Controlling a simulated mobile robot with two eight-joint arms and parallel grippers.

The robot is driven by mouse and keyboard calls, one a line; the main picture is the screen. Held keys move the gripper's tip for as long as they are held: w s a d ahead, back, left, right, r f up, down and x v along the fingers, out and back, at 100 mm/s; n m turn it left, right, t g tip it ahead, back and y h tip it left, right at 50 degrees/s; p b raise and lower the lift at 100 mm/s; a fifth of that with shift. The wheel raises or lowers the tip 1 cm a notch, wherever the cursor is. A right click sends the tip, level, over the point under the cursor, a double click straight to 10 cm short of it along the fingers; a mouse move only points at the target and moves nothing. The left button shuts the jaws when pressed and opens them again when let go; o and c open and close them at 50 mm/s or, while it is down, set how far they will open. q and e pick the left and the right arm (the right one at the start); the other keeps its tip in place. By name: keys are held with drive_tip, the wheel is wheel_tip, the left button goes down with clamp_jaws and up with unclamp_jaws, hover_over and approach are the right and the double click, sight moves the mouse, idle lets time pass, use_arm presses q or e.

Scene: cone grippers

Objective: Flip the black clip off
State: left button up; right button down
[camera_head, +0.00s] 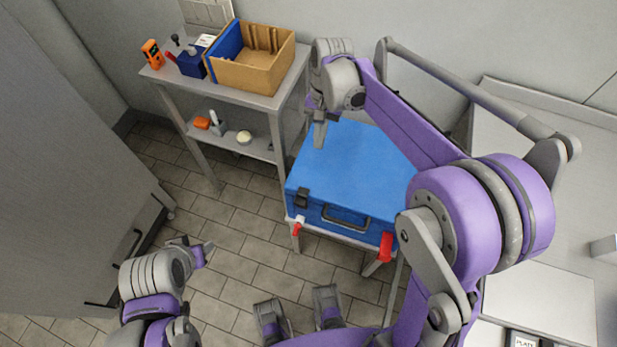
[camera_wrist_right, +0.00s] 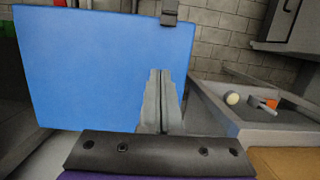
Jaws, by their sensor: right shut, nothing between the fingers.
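A blue case (camera_head: 350,165) stands on a low stand, its lid down. A black clip (camera_head: 302,198) sits at the left of its front edge, and a dark handle (camera_head: 346,217) is in the middle of the front. My right gripper (camera_head: 319,134) is shut and empty over the far left part of the case. In the right wrist view its fingers (camera_wrist_right: 161,92) are together in front of the blue lid (camera_wrist_right: 90,70), with a black clip (camera_wrist_right: 169,12) at the top edge. My left gripper (camera_head: 203,250) is low at left, away from the case; its opening is unclear.
A red clamp (camera_head: 386,246) is at the case's front right and a red-tipped piece (camera_head: 297,226) at its front left. A grey shelf table (camera_head: 285,92) with a cardboard box (camera_head: 255,75) stands left of the case. Tiled floor is free in front.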

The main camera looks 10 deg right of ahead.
sight(307, 187)
drive_tip(key=shift+w+a+f+g, duration=0.1)
drive_tip(key=shift+w+f+g, duration=0.2)
drive_tip(key=shift+w+f, duration=0.3)
drive_tip(key=b+x, duration=0.1)
drive_tip(key=x, duration=0.9)
drive_tip(key=s+a, duration=0.2)
drive_tip(key=shift+s, duration=0.3)
drive_tip(key=shift+s+a, duration=0.2)
drive_tip(key=shift+s, duration=0.15)
drive_tip(key=shift+r, duration=0.1)
drive_tip(key=shift+s+a+r+t, duration=0.1)
drive_tip(key=shift+s+a+t, duration=0.1)
drive_tip(key=shift+s+t, duration=0.15)
